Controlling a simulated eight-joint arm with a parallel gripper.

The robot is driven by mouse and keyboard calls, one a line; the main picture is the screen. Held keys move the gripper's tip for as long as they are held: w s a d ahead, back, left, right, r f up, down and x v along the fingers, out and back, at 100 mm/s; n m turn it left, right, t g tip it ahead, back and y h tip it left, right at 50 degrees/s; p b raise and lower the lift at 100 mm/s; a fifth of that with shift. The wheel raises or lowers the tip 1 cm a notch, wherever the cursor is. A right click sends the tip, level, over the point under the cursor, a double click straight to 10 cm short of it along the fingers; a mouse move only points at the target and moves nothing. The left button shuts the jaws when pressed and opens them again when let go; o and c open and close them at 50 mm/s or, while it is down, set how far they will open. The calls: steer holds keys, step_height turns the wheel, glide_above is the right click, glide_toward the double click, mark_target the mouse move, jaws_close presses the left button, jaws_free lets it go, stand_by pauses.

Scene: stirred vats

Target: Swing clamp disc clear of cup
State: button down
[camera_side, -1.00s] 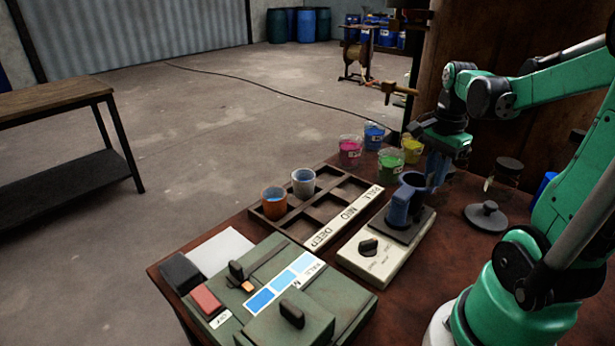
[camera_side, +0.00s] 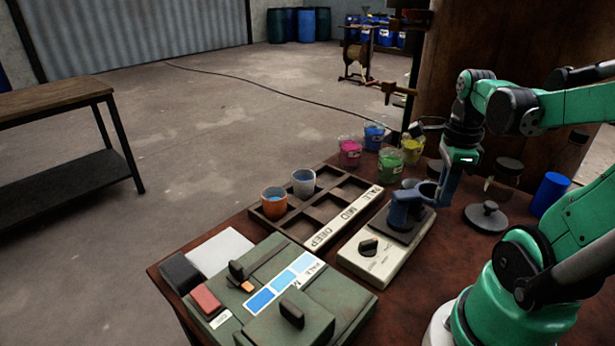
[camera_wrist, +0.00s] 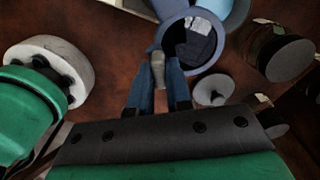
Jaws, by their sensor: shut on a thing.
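The blue clamp disc (camera_side: 430,191) looks like a ring with a dark middle, at the right of the blue cup-shaped holder (camera_side: 404,210) on the cream mixer. In the wrist view the ring (camera_wrist: 160,36) lies just beyond my fingertips, and a paler blue round part (camera_wrist: 232,12) shows past it at the top edge. I cannot tell if that is the cup. My gripper (camera_side: 446,187) has blue fingers, in the wrist view (camera_wrist: 157,82) closed around a small grey tab at the ring's edge. The inside of the holder is mostly hidden.
A grey knobbed lid (camera_side: 487,218) and a dark canister (camera_side: 508,170) stand to the right, with a blue cylinder (camera_side: 551,193) beyond. Paint cups, such as the green one (camera_side: 390,163), stand behind. A divided rack (camera_side: 325,207) lies left.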

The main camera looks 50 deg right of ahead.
steer(key=shift+w+a+m, duration=0.1)
steer(key=shift+a+m, duration=0.85)
steer(key=shift+m, duration=0.7)
steer(key=shift+s+a+m, duration=0.1)
steer(key=shift+a+m, duration=0.85)
steer(key=shift+m, duration=0.75)
steer(key=shift+w+a+m, duration=0.1)
steer(key=shift+a+m, duration=0.85)
steer(key=shift+m, duration=0.7)
steer(key=c, duration=0.8)
jaws_free()
steer(key=shift+r, duration=2.8)
